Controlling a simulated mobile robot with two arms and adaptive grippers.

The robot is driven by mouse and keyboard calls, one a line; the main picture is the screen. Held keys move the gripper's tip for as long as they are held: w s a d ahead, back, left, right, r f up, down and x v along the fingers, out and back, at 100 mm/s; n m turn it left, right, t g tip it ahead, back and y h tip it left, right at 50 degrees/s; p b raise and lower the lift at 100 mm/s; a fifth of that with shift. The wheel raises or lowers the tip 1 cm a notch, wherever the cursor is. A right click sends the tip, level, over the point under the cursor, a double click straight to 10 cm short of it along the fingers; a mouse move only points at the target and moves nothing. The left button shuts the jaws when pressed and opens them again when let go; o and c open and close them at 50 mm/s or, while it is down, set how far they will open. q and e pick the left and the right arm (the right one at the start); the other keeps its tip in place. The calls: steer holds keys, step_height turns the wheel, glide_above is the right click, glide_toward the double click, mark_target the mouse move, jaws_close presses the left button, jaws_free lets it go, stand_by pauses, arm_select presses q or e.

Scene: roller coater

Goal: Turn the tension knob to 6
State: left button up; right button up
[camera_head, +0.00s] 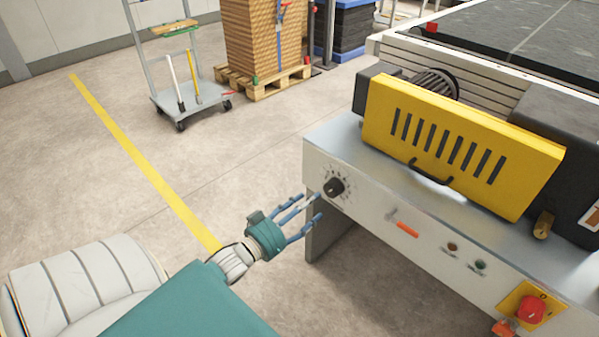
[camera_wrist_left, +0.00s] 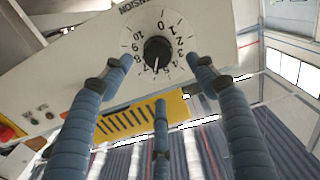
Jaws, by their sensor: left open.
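The tension knob (camera_head: 333,187) is a round black knob on the left end of the machine's light front panel. In the left wrist view the knob (camera_wrist_left: 157,51) sits in a numbered dial that appears upside down. Its white mark points toward the bottom of that picture, near 6 or 7; I cannot tell exactly which. My left gripper (camera_head: 312,206) is open and empty, just in front of the knob and apart from it. Its three blue fingers (camera_wrist_left: 160,78) spread to both sides of and below the knob in the wrist view. My right gripper is not in view.
An orange-red handle (camera_head: 407,230), small buttons (camera_head: 480,264) and a red switch on yellow (camera_head: 531,308) lie along the panel to the right. A yellow slotted guard (camera_head: 462,145) is above. A trolley (camera_head: 190,98) and loaded pallet (camera_head: 265,80) stand behind. The floor at left is clear.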

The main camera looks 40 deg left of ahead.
arm_select(q)
steer(key=s, duration=0.3)
steer(key=shift+s+a, duration=0.15)
steer(key=shift+s, duration=0.2)
